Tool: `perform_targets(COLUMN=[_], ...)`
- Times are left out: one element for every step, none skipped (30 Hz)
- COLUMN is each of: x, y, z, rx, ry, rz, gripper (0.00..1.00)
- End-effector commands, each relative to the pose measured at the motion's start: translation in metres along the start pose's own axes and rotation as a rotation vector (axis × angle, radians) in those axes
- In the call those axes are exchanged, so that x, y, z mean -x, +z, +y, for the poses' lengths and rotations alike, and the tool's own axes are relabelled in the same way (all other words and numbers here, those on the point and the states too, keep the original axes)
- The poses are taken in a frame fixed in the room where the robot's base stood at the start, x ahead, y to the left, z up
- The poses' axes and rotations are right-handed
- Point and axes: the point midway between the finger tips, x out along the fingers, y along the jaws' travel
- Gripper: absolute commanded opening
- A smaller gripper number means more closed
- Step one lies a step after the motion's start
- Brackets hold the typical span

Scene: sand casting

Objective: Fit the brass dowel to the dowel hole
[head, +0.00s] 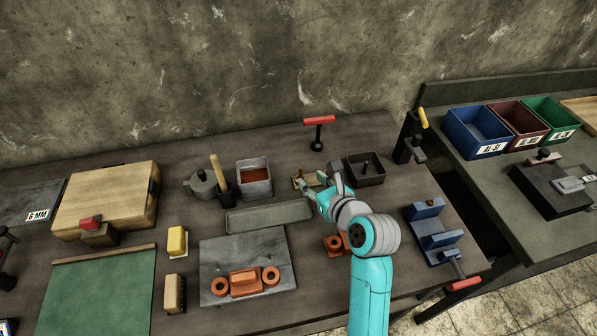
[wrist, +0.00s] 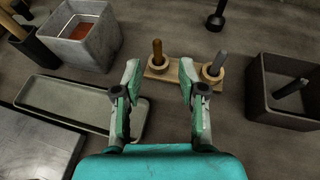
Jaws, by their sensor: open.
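The brass dowel (wrist: 157,49) stands upright in the left ring of a small wooden stand (wrist: 180,73) in the wrist view. The stand also shows in the head view (head: 299,184), partly hidden by my gripper. My gripper (wrist: 160,75) is open and empty, its fingers on the near side of the stand with the brass dowel in line between them. A grey dowel (wrist: 218,63) stands in the stand's right ring. Orange pattern pieces (head: 244,282) lie on a grey slab, and another orange piece (head: 333,243) lies beside my arm. I cannot make out the dowel hole.
A dark open box (wrist: 258,97) with a grey rod stands right of the stand. A grey bin (wrist: 112,40) stands at the left, near a long shallow tray (wrist: 60,98). A red-handled tool (head: 319,121) stands behind. A blue vise (head: 432,225) is at the right.

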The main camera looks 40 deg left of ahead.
Motion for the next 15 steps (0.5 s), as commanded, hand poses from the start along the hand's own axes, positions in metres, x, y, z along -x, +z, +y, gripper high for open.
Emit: perform_targets(x=[-0.007, -0.01, -0.013, -0.015, -0.017, -0.018, -0.019, -0.022, -0.025, -0.029, -0.033, -0.039, -0.044, -0.048, -0.053], y=[0.001, 0.001, 0.0, 0.0, 0.001, 0.001, 0.001, 0.0, 0.001, 0.001, 0.002, 0.003, 0.003, 0.003, 0.003], z=[0.001, 0.001, 0.001, 0.001, 0.0, 0.0, 0.001, 0.001, 0.001, 0.002, 0.002, 0.003, 0.004, 0.005, 0.004], rx=[0.001, 0.001, 0.001, 0.001, 0.001, 0.001, 0.001, 0.001, 0.001, 0.001, 0.001, 0.001, 0.001, 0.001, 0.0], ry=[0.001, 0.001, 0.001, 0.0, 0.0, 0.0, 0.0, 0.0, 0.0, 0.001, 0.001, 0.002, 0.002, 0.002, 0.001], rz=[0.001, 0.001, 0.001, 0.0, 0.0, 0.0, 0.0, 0.001, 0.001, 0.001, 0.001, 0.0, 0.0, 0.001, 0.001], gripper=[0.41, 0.41, 0.41, 0.41, 0.41, 0.41, 0.41, 0.41, 0.41, 0.41, 0.41, 0.41, 0.41, 0.41, 0.41])
